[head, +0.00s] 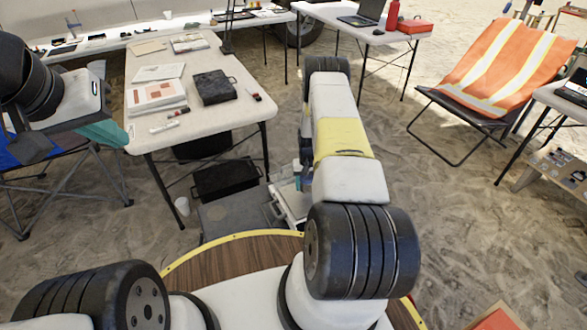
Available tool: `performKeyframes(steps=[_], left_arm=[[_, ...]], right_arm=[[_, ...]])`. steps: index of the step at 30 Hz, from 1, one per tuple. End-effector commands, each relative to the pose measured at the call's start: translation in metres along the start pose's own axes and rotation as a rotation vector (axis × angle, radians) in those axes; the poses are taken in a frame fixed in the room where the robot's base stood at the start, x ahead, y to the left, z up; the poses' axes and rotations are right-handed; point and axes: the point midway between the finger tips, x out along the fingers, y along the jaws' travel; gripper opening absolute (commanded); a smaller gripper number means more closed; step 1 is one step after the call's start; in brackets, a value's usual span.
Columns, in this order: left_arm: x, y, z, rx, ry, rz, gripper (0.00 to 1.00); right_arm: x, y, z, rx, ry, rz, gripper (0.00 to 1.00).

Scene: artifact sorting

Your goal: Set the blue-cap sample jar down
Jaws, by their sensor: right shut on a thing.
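My right arm reaches forward down the middle of the head view, and its white gripper (289,198) points down beside the forearm, partly hidden by it. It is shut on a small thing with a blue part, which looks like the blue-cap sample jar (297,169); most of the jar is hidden. They appear low, to the right of the near table, above or near dark cases on the ground.
The white near table (205,125) holds papers, a black box (215,87) and markers. A blue camp chair (65,155) stands left, an orange-draped chair (500,70) right. Sand is open between.

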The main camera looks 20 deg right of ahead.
Motion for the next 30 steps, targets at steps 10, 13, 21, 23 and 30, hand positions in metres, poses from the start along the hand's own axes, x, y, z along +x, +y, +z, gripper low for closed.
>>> performKeyframes(steps=[10, 13, 21, 23, 30], left_arm=[[0.000, 0.000, 0.000, 0.000, 0.000, 0.000, 0.00], [0.000, 0.000, 0.000, 0.000, 0.000, 0.000, 0.00], [0.000, 0.000, 0.000, 0.000, 0.000, 0.000, 0.00], [0.000, 0.000, 0.000, 0.000, 0.000, 0.000, 0.00], [0.000, 0.000, 0.000, 0.000, 0.000, 0.000, 0.00]], right_arm=[[0.029, -0.001, 0.003, -0.001, -0.005, 0.000, 0.11], [0.029, -0.001, 0.004, -0.001, -0.006, 0.000, 0.11], [0.031, -0.001, 0.004, -0.001, -0.006, 0.000, 0.77], [0.031, -0.001, 0.004, -0.001, -0.006, 0.000, 0.77], [0.030, -0.001, 0.004, -0.001, -0.006, 0.000, 0.77]])
